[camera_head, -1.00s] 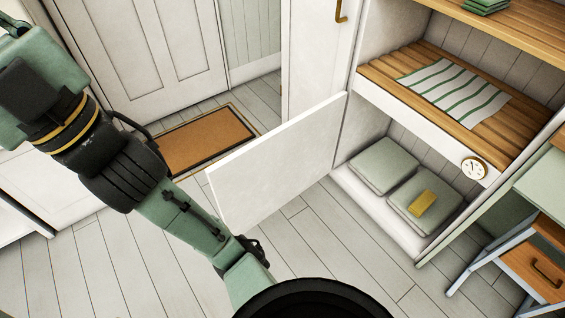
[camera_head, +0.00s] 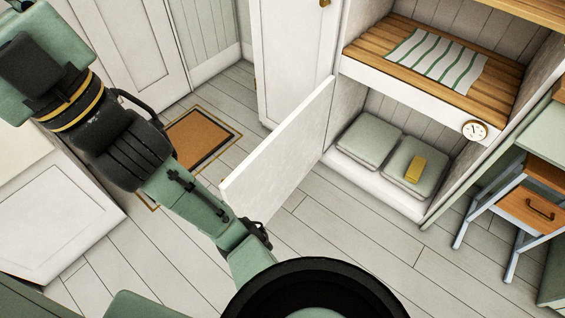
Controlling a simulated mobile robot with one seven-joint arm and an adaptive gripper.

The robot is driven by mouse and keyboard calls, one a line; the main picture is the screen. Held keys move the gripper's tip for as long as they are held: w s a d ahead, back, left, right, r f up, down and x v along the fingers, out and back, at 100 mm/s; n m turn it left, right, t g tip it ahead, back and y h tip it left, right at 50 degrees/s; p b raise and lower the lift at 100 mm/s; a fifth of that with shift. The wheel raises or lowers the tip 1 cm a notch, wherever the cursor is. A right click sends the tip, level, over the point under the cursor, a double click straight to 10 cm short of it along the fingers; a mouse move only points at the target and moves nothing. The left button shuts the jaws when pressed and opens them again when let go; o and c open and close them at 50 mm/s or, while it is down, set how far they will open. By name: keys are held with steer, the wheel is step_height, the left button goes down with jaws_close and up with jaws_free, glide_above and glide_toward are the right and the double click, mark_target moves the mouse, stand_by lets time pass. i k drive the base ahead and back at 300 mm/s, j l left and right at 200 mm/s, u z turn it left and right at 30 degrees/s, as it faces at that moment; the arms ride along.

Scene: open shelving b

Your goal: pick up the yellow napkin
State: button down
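The yellow napkin (camera_head: 414,168) is a small folded block. It lies on top of the right one of two grey-green cushions (camera_head: 424,157) in the lower compartment of the open shelving. My arm crosses the left side of the head view, well apart from the napkin. The end of my arm is not clearly shown, and I cannot make out gripper fingers in this view. Nothing covers the napkin.
An open white door (camera_head: 283,150) stands out into the room, left of the lower compartment. A striped cloth (camera_head: 436,57) lies on the wooden shelf (camera_head: 372,52) above. The plank floor (camera_head: 345,232) in front is clear.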

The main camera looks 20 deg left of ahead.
mark_target(418, 165)
steer(key=j+z, duration=0.25)
steer(key=j, duration=0.35)
steer(key=k+j+z, duration=0.15)
steer(key=j+z, duration=0.15)
steer(key=j, duration=0.25)
steer(key=j+z, duration=0.25)
steer(key=j, duration=0.35)
steer(key=k+j+z, duration=0.2)
steer(key=j, duration=0.45)
steer(key=j+z, duration=0.25)
steer(key=j, duration=1.05)
steer(key=i+l+u, duration=0.1)
steer(key=l, duration=0.6)
steer(key=i+l+u, duration=0.1)
steer(key=l, duration=0.55)
steer(key=i+l+u, duration=0.1)
steer(key=l, duration=0.6)
steer(key=i+l, duration=0.1)
steer(key=l, duration=0.3)
steer(key=i+l+u, duration=0.15)
steer(key=l, duration=0.25)
steer(key=i+l, duration=0.1)
steer(key=l, duration=0.35)
